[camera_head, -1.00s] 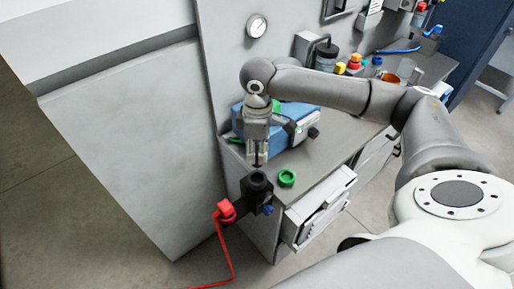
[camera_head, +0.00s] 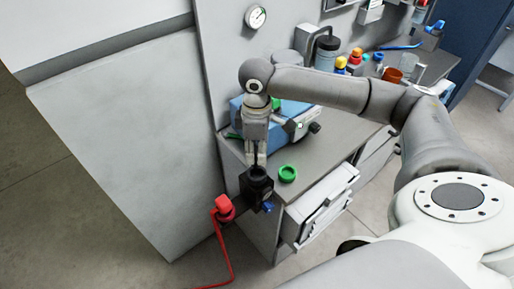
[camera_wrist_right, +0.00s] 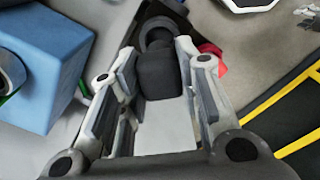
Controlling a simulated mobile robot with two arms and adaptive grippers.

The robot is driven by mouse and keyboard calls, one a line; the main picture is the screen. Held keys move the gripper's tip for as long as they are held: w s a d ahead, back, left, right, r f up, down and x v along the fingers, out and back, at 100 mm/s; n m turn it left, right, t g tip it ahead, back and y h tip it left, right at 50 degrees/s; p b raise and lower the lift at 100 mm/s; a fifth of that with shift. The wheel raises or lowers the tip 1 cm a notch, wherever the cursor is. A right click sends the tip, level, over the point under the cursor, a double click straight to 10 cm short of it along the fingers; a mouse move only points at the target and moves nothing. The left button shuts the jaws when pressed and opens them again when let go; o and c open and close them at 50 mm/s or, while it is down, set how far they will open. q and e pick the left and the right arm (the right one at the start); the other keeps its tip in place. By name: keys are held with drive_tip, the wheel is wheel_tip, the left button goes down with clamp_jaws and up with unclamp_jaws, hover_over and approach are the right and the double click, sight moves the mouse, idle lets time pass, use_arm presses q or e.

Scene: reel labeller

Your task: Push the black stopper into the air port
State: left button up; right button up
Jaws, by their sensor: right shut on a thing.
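My right gripper (camera_head: 257,165) points straight down over the black air port (camera_head: 257,187) at the bench's front corner. In the right wrist view, the gripper (camera_wrist_right: 160,85) is shut on the black stopper (camera_wrist_right: 160,76), which sits between the two fingers. A dark round ring of the port (camera_wrist_right: 156,30) shows just beyond the stopper. In the head view the fingertips are at the port's mouth and the stopper is mostly hidden. I cannot tell how far the stopper is inside the port. My left gripper is not in view.
A red valve handle (camera_head: 223,208) with a red hose is left of the port, and a blue knob (camera_head: 267,207) is at its right. A green ring (camera_head: 288,173) lies on the bench. A blue box (camera_head: 290,124) stands behind the gripper. An open drawer (camera_head: 320,207) juts out at right.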

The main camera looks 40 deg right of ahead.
sight(257, 166)
drive_tip(key=shift+f+b, duration=0.3)
drive_tip(key=shift+f, duration=2.8)
drive_tip(key=shift+f+p, duration=0.3)
drive_tip(key=shift+p, duration=1.6)
idle(0.9)
drive_tip(key=shift+s+f+p, duration=0.1)
drive_tip(key=shift+s+p, duration=0.05)
drive_tip(key=shift+p, duration=0.2)
idle(0.3)
drive_tip(key=o, duration=0.6)
drive_tip(key=shift+f, duration=0.1)
drive_tip(key=o, duration=0.5)
drive_tip(key=shift+r, duration=0.2)
